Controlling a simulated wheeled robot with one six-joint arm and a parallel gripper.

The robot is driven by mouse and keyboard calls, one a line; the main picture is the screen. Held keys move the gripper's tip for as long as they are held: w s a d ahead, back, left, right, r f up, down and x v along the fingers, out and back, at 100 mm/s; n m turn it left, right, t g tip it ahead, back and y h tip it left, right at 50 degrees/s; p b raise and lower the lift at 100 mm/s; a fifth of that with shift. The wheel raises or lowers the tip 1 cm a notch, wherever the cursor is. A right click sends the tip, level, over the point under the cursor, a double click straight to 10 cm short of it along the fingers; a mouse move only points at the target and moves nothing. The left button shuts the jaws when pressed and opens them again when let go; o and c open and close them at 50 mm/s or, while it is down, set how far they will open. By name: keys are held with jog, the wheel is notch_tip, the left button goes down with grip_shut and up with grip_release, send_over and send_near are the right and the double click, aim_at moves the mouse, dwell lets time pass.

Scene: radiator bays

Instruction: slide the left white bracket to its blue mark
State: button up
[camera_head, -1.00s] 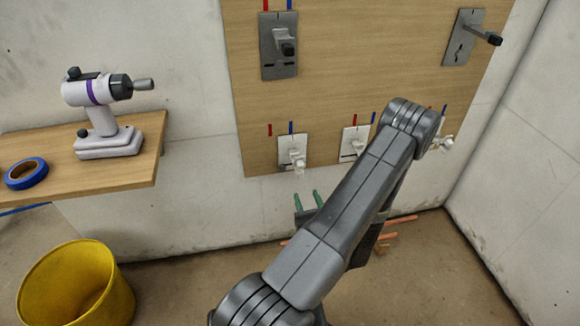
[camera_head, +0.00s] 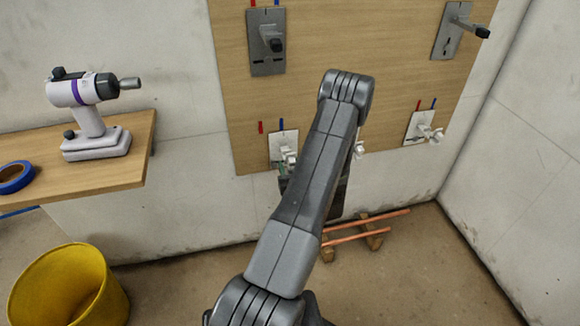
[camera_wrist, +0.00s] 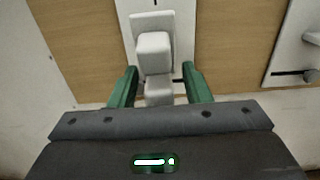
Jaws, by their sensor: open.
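The left white bracket (camera_head: 285,152) is on the lower left of the wooden board, on a pale plate. A blue mark (camera_head: 281,123) stands above the plate and a red mark (camera_head: 260,127) lies to its left. In the wrist view the white bracket (camera_wrist: 153,50) sticks out toward me, its lower end between my gripper's two green fingers. My gripper (camera_wrist: 160,78) is open, one finger on each side, with gaps showing. In the head view, my arm hides most of the gripper. How the bracket lines up with the blue mark is unclear.
The middle bracket (camera_head: 359,149) is mostly behind my arm; the right white bracket (camera_head: 424,130) is clear. Grey plates with black-ended levers (camera_head: 268,45) are higher on the board. A drill (camera_head: 92,110) stands on a shelf at left, above a yellow bucket (camera_head: 68,290). Copper pipes (camera_head: 365,225) lie low.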

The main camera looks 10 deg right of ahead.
jog(key=shift+w, duration=0.15)
jog(key=shift+c, duration=0.2)
grip_shut()
jog(key=shift+f, duration=0.1)
jog(key=shift+a+f+b, duration=0.1)
jog(key=shift+b, duration=0.4)
jog(key=shift+a, duration=0.2)
jog(key=shift+o, duration=0.2)
grip_release()
jog(key=shift+r, duration=0.2)
